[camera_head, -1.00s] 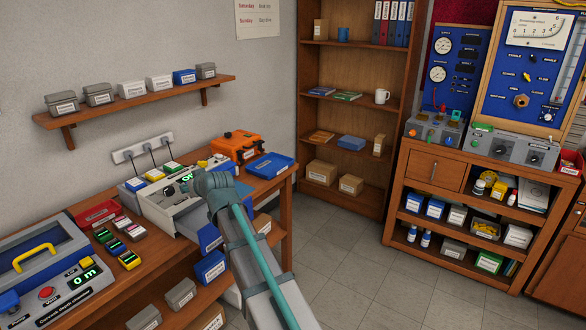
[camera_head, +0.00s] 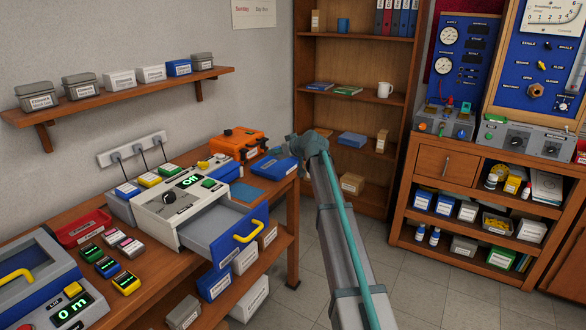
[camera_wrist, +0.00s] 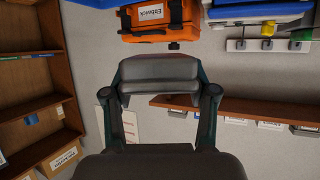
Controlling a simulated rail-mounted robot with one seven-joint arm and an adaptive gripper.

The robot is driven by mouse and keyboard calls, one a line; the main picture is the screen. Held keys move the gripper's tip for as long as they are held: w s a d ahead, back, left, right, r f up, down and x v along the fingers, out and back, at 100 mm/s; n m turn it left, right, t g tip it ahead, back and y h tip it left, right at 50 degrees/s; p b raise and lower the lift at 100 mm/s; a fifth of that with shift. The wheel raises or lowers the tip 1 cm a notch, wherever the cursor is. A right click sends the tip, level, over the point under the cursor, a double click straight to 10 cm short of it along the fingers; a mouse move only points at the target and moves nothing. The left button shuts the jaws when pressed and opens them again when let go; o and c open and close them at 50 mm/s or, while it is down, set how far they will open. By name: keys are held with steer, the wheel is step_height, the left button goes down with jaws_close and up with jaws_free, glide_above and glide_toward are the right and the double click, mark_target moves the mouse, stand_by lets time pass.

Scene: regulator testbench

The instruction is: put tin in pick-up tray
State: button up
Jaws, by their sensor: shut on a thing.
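My gripper (camera_head: 298,148) is at the far right end of the bench, next to a labelled blue tray (camera_head: 275,167). I cannot tell from a readable label whether this is the pick-up tray. In the wrist view my gripper (camera_wrist: 159,92) is shut on a grey, rounded block, which I take for the tin (camera_wrist: 158,72); it lies across between the two teal fingers.
An orange case (camera_head: 238,143) stands just left of the blue tray. The white device (camera_head: 180,208) has its drawer (camera_head: 215,230) open and sticking out over the bench front. A bookcase (camera_head: 352,105) stands behind. A wall shelf (camera_head: 120,95) holds several labelled boxes. Floor lies right of the bench.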

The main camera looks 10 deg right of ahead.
steer(key=w+f+p, duration=0.1)
steer(key=w+f, duration=0.3)
steer(key=w, duration=0.6)
steer(key=p, duration=0.1)
glide_above(274, 169)
steer(key=f, duration=0.5)
steer(key=shift+s+a+f, duration=0.1)
steer(key=shift+s+f, duration=0.1)
steer(key=shift+f, duration=0.05)
steer(key=shift+w+f+p, duration=0.1)
steer(key=shift+f+p, duration=0.45)
steer(key=shift+f, duration=1.2)
steer(key=shift+f, duration=0.15)
steer(key=o, duration=1.3)
